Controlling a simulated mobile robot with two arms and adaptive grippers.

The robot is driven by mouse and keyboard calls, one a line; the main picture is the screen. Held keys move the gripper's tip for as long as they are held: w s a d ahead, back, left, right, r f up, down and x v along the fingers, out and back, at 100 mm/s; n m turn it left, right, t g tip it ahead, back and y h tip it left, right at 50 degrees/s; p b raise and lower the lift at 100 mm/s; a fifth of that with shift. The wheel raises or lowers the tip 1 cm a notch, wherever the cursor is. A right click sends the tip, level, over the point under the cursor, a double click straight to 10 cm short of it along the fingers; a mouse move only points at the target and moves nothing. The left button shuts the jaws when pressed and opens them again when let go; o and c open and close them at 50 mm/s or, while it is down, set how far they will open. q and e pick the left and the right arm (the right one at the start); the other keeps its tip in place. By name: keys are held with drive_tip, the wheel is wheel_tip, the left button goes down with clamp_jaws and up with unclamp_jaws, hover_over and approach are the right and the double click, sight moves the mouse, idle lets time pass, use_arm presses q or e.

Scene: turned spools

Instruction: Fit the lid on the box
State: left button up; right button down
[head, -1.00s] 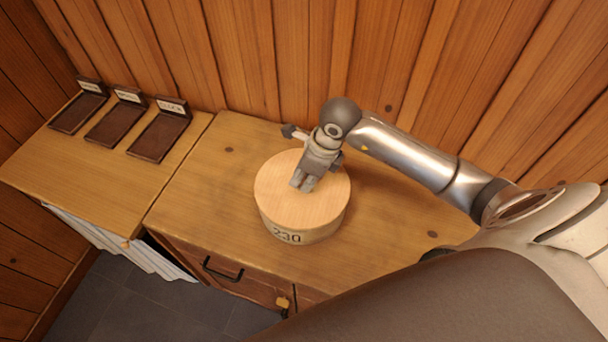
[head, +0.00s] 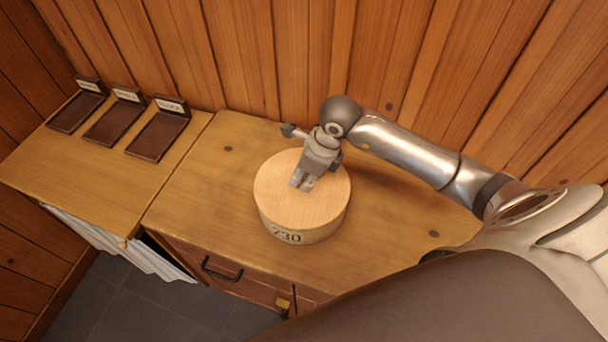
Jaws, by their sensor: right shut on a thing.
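The round box (head: 308,237) stands on the wooden worktop, with the dark number 230 on its front side. The lid (head: 282,195), a pale, flat wooden disc, covers the top of the box. From this angle I cannot tell whether it is fully seated. My right gripper (head: 302,184) points down at the middle of the lid and is shut on it. The part between the fingertips is hidden by the fingers. My left gripper is not in view.
The worktop (head: 190,190) is clear around the box. Three dark labelled trays (head: 158,137) stand on the left counter. A drawer with a black handle (head: 222,272) is below the front edge. A plank wall (head: 290,60) rises close behind.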

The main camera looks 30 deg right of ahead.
sight(304, 179)
idle(0.3)
drive_tip(key=c, duration=0.8)
unclamp_jaws()
drive_tip(key=shift+r, duration=0.2)
drive_tip(key=shift+r+p, duration=0.4)
drive_tip(key=shift+r, duration=0.15)
drive_tip(key=shift+r+p, duration=1.95)
drive_tip(key=shift+r, duration=1.55)
